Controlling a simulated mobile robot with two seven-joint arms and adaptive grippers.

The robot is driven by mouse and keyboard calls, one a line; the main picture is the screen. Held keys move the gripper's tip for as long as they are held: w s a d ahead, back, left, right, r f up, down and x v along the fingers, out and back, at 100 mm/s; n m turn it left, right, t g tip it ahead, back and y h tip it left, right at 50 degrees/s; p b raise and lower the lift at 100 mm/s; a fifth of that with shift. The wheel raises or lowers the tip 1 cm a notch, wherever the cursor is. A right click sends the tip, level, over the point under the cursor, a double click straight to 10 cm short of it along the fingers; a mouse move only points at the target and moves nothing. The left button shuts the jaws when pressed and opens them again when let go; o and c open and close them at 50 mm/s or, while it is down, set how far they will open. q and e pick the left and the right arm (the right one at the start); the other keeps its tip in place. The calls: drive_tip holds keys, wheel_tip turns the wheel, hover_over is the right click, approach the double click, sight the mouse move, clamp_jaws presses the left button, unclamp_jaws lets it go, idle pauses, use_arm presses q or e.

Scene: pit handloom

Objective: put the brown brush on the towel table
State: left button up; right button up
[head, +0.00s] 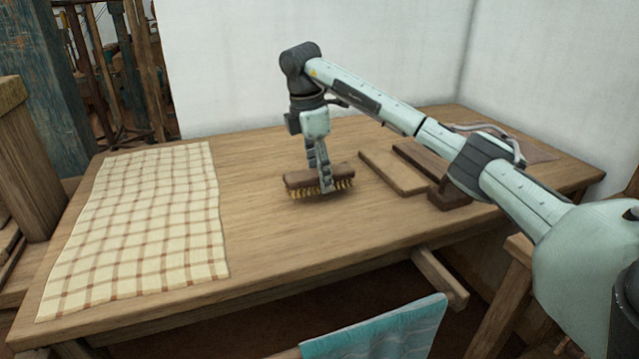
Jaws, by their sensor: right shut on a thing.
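The brown brush (300,182) has a dark brown back and yellow bristles that point down. My right gripper (325,186) is shut on it, coming from above. The brush is at the middle of the wooden table (255,245), low over its top; I cannot tell whether the bristles touch the wood. A cream checked towel (150,215) lies flat on the left part of this table, to the left of the brush, with bare wood between them. My left gripper is not in view.
A flat light-brown board (393,172) and a darker brown piece (425,162) lie to the right of the brush. A white wall (260,60) stands behind the table. A blue-green cloth (375,330) hangs in front, below the table. Bare tabletop surrounds the brush's front and left.

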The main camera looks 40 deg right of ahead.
sight(316, 172)
drive_tip(key=shift+f, duration=1.35)
drive_tip(key=o, duration=1.2)
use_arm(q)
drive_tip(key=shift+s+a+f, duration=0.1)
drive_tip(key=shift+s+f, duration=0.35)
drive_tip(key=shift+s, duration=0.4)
use_arm(e)
drive_tip(key=shift+o, duration=0.2)
drive_tip(key=r, duration=0.6)
drive_tip(key=shift+w+a+r, duration=0.1)
drive_tip(key=shift+w+a, duration=0.1)
drive_tip(key=shift+a, duration=0.2)
drive_tip(key=r, duration=0.3)
drive_tip(key=a+r, duration=0.1)
drive_tip(key=r, duration=0.1)
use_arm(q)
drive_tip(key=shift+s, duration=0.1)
use_arm(e)
drive_tip(key=shift+r, duration=0.4)
